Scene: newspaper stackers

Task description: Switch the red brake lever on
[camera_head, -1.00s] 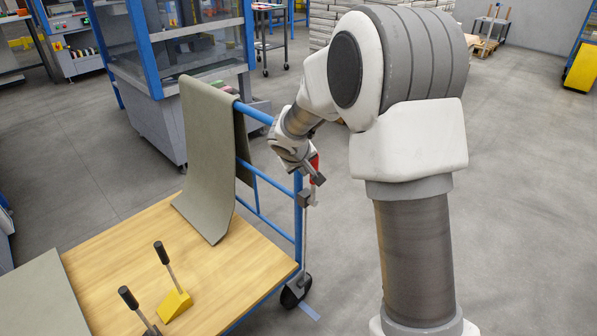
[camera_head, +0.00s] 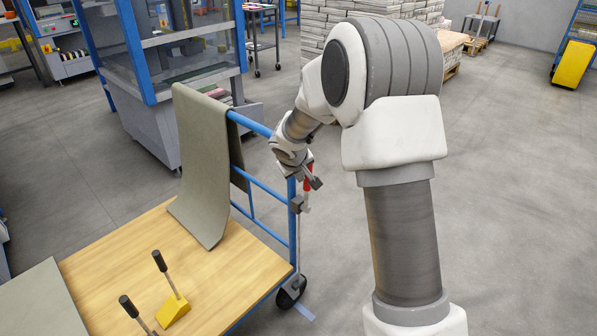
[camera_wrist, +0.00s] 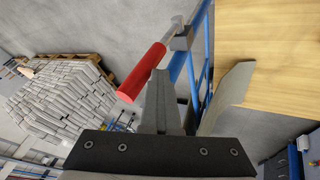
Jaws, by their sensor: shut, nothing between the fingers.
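The red brake lever (camera_head: 309,170) stands roughly upright at the corner of the blue cart frame, on a pale rod above a grey bracket. In the wrist view its red grip (camera_wrist: 142,73) slants just left of my fingers, with its pale rod running up to the bracket. My gripper (camera_head: 316,184) is shut and empty, beside the red grip. My fingers (camera_wrist: 168,80) also show in the wrist view, close together, with the grip outside them. Whether they touch it I cannot tell. The upper grip is partly hidden by my wrist in the head view.
The blue cart rail (camera_head: 262,183) runs beside the lever, with a grey-green sheet (camera_head: 205,150) draped over it. The wooden cart deck (camera_head: 120,250) carries two black-knobbed levers, one on a yellow block (camera_head: 173,310). A blue-framed machine stands behind. Floor on the right is open.

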